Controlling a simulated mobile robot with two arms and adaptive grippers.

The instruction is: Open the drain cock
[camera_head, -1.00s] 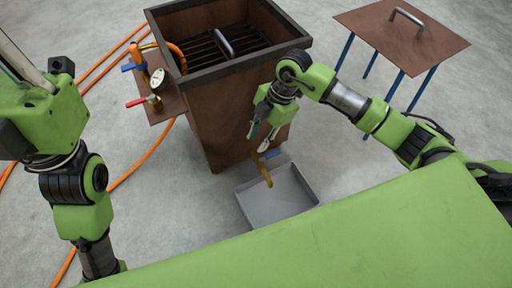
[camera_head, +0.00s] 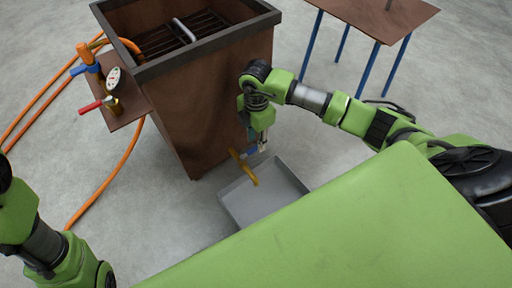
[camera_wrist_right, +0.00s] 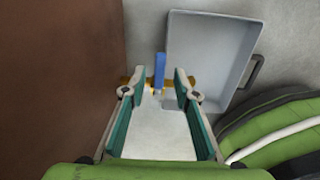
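The drain cock is a brass fitting (camera_head: 244,168) low on the side of the brown tank (camera_head: 215,105), with its spout over a grey tray. Its blue lever (camera_wrist_right: 159,70) points toward my right wrist camera, and brass shows on both sides of it. My right gripper (camera_wrist_right: 157,84) is open. Its fingertips lie left and right of the lever with gaps, and I see no contact. In the head view my right gripper (camera_head: 263,146) hangs beside the tank just above the cock, partly hiding it. My left gripper is out of view.
The grey tray (camera_head: 232,207) lies on the floor below the cock. A side panel (camera_head: 130,108) on the tank carries a gauge, a red-handled valve and a blue-handled valve. Orange hoses (camera_head: 105,183) run on the left. A brown-topped table (camera_head: 385,20) stands at the back right.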

